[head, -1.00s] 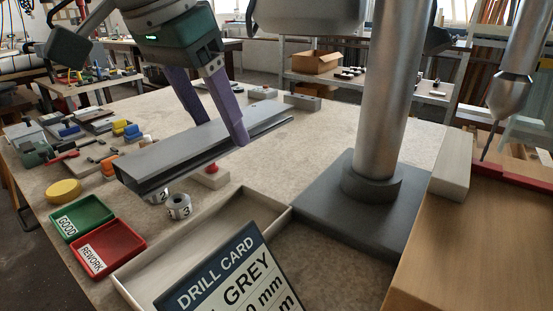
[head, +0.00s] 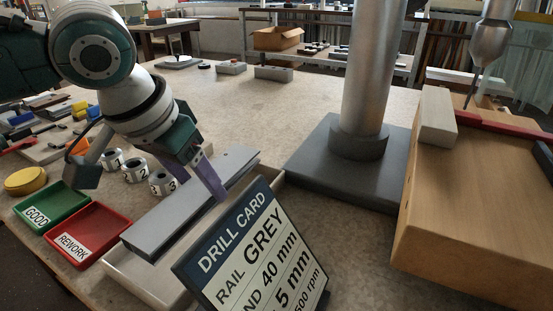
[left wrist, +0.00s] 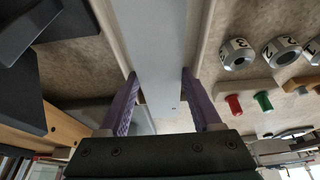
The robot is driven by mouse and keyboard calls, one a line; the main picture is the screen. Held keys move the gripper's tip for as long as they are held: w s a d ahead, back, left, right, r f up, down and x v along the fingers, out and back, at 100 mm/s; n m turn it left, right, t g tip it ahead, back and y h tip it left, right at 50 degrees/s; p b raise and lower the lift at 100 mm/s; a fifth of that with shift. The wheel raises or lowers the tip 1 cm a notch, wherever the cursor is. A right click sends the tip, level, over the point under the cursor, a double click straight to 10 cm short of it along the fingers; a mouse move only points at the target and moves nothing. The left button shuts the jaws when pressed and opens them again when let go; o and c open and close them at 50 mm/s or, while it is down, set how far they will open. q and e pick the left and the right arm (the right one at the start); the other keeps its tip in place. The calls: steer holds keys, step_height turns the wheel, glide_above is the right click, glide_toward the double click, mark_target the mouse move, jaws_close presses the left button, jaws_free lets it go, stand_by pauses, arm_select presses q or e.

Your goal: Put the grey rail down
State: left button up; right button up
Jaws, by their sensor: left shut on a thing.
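The grey rail (head: 165,227) is a long channel held lengthwise between the purple fingers of my left gripper (head: 212,185). In the left wrist view the rail (left wrist: 158,40) runs between both fingers (left wrist: 160,78). It is over the shallow pale tray (head: 128,272), roughly lined up with it, and the tray's side walls show on both sides of the rail in the wrist view. I cannot tell whether the rail touches the tray floor. The drill card (head: 255,258) stands in front and hides part of the tray. My right gripper is not in view.
Green GOOD (head: 50,210) and red REWORK (head: 88,235) trays lie left of the pale tray. Numbered metal rings (head: 162,184) stand behind it. A grey column on a dark base (head: 345,160) and a wooden box (head: 475,210) stand right.

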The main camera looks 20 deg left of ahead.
mark_target(206, 222)
arm_select(q)
steer(key=shift+f+b, duration=0.45)
steer(key=shift+f, duration=1.8)
steer(key=o, duration=1.4)
steer(key=shift+f, duration=0.1)
steer(key=p+v, duration=0.3)
steer(key=v, duration=0.9)
